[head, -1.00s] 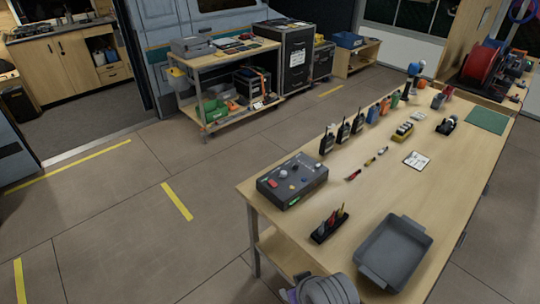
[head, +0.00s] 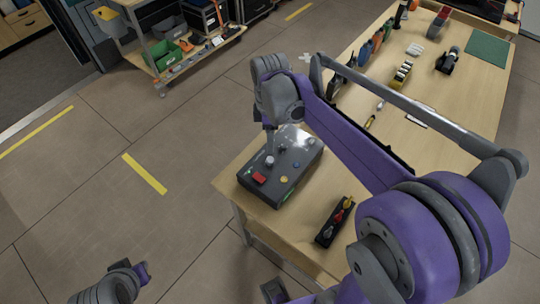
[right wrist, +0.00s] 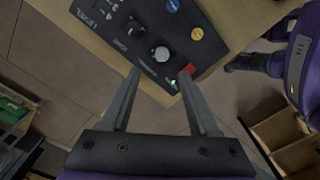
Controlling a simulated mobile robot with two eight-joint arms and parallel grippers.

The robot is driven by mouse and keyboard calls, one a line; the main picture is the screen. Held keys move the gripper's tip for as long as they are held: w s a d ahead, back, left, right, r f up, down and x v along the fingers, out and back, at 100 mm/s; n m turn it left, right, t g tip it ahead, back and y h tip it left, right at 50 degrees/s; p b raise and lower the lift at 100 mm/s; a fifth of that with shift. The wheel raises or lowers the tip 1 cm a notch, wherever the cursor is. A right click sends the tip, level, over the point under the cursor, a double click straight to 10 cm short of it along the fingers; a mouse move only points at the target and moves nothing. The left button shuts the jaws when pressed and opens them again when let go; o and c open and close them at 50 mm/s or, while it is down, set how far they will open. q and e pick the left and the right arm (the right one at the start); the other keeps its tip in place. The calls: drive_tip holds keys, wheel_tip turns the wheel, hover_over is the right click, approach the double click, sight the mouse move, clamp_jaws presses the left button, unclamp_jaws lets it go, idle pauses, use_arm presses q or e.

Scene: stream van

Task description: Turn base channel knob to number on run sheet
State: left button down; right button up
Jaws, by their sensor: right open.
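The dark base unit (head: 290,185) sits on the table's near left corner. Its panel (right wrist: 185,48) shows a pale round knob (right wrist: 161,53), a dark knob (right wrist: 133,28), yellow and blue buttons, a red button (right wrist: 189,69) and a lit green light. My right gripper (right wrist: 159,73) is open over the panel's edge, pointing at the pale knob, its fingertips to either side just short of it in the picture. Contact cannot be told.
A dark holder (head: 327,236) with red and yellow tools stands near the table's front edge. Radios and small items line the back, partly behind my arm. A green mat (head: 487,49) lies at the far end. Open floor is to the left.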

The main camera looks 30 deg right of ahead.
sight(270, 159)
drive_tip(key=f, duration=0.9)
drive_tip(key=shift+s+a+f+b, duration=0.1)
drive_tip(key=shift+s+b, duration=0.1)
drive_tip(key=shift+b, duration=0.1)
drive_tip(key=shift+c, duration=0.2)
clamp_jaws()
